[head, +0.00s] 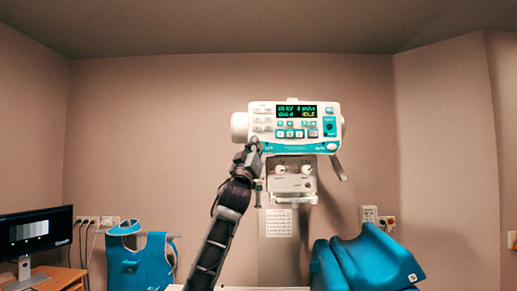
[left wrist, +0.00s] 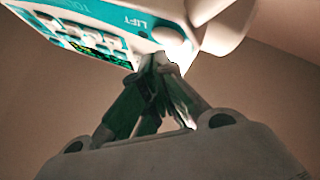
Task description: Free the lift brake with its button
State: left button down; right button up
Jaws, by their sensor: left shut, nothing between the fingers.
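The white and teal control head (head: 293,128) hangs on the wall column, with a lit screen (head: 297,111) and several buttons. The word LIFT is printed on its teal strip in the left wrist view (left wrist: 132,20). A white rounded button (left wrist: 168,36) sits beside that word. In the head view, my gripper hides that corner. My left gripper (head: 253,147) is shut and empty at the lower left corner of the head. In the left wrist view its fingertips (left wrist: 160,63) are just below the button; I cannot tell whether they touch it. My right gripper is not in view.
A white box with knobs (head: 291,184) is below the control head, and a lever (head: 339,168) hangs at its right. Teal padding (head: 362,262) stands lower right. A teal apron (head: 138,262) and a monitor (head: 35,233) are at the left.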

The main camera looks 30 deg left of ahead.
pick_arm(q)
jog(key=shift+w+a, duration=0.15)
dwell(0.3)
jog(key=shift+w+a, duration=0.1)
jog(key=shift+w, duration=0.1)
jog(key=shift+w+a, duration=0.1)
jog(key=shift+w, duration=0.05)
dwell(0.7)
jog(key=shift+w+a, duration=0.1)
jog(key=shift+w, duration=0.05)
dwell(0.4)
dwell(0.3)
jog(key=shift+s+d, duration=0.45)
jog(key=shift+s, duration=0.2)
dwell(0.4)
jog(key=shift+s, duration=0.1)
